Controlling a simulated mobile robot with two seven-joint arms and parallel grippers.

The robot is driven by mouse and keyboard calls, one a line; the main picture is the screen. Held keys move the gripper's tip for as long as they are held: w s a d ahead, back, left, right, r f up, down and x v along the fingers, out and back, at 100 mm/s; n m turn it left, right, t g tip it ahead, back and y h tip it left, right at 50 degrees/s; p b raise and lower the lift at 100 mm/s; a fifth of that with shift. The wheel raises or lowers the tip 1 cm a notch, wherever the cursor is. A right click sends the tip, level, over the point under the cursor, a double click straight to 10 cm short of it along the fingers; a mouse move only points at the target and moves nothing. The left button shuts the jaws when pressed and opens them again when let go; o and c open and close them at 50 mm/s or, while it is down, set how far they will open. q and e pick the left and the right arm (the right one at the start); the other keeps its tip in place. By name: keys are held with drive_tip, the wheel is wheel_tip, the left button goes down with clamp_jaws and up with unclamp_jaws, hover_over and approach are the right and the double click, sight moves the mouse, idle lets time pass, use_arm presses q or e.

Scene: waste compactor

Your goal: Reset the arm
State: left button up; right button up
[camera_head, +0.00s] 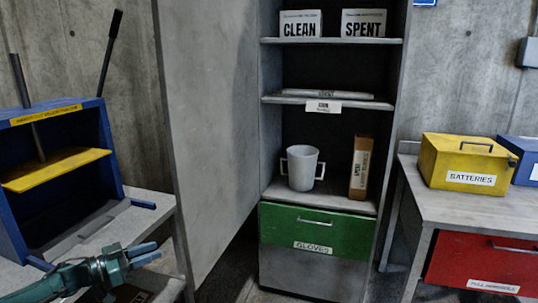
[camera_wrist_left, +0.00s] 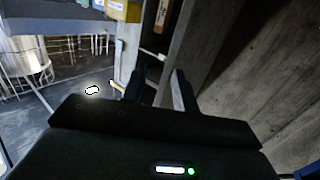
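My left gripper (camera_head: 156,250) is low at the left of the head view, at the end of a teal arm. Its two blue-grey fingers point right and stand apart with nothing visible between them. In the left wrist view the fingers of the gripper (camera_wrist_left: 160,80) also stand apart, open and empty. My right gripper is in neither view.
A blue compactor (camera_head: 60,170) with a yellow plate stands on a bench at left. A grey cabinet door (camera_head: 210,120) stands open beside a shelf cabinet with a green drawer (camera_head: 315,233). A yellow batteries box (camera_head: 465,163) sits on the right bench above a red drawer (camera_head: 487,262).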

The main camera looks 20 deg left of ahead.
use_arm(q)
drive_tip(key=s+d+f+n+y+p, duration=0.1)
drive_tip(key=s+d+f, duration=0.2)
drive_tip(key=d+f, duration=0.6)
drive_tip(key=s+d+f+n+y, duration=0.1)
drive_tip(key=s+d+f, duration=0.35)
drive_tip(key=d, duration=0.85)
drive_tip(key=s+d+n+g+y+p, duration=0.1)
drive_tip(key=s+d+g+y+p, duration=0.1)
drive_tip(key=s+d, duration=1.1)
drive_tip(key=shift+d+r+g+y, duration=0.45)
drive_tip(key=shift+d+g+y, duration=0.45)
drive_tip(key=shift+g, duration=0.2)
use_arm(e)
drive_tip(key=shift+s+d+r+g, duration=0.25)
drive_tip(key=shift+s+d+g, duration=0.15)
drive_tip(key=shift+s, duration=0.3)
use_arm(q)
drive_tip(key=shift+s, duration=0.1)
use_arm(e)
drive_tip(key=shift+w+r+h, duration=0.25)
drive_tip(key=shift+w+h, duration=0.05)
